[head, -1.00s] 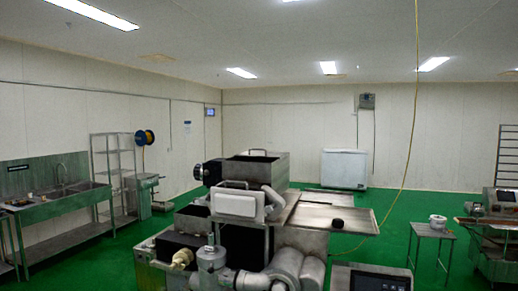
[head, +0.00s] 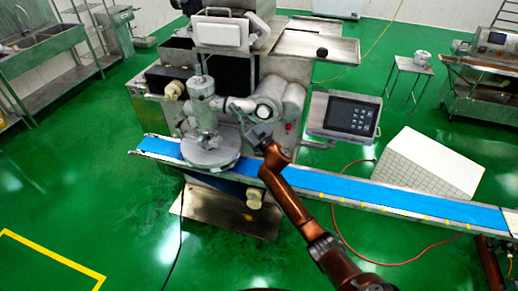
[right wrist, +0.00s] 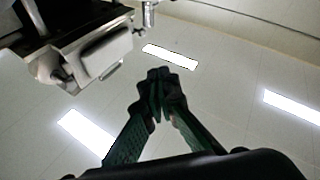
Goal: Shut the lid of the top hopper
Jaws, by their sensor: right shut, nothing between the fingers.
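The encrusting machine (head: 225,75) stands in the middle of the head view. Its top hopper (head: 235,4) is cut off by the upper edge, so its opening and lid are mostly out of view. A flat metal plate with a black knob (head: 316,44) lies to its right; I cannot tell whether it is the lid. My right gripper (head: 240,108) is in front of the machine, below the white box (head: 218,32) and apart from the hopper. In the right wrist view its fingers (right wrist: 158,82) are shut and empty, with the ceiling behind. My left gripper is not in view.
A blue conveyor (head: 350,190) runs across in front of the machine. In the right wrist view, machine parts (right wrist: 85,45) fill the upper left.

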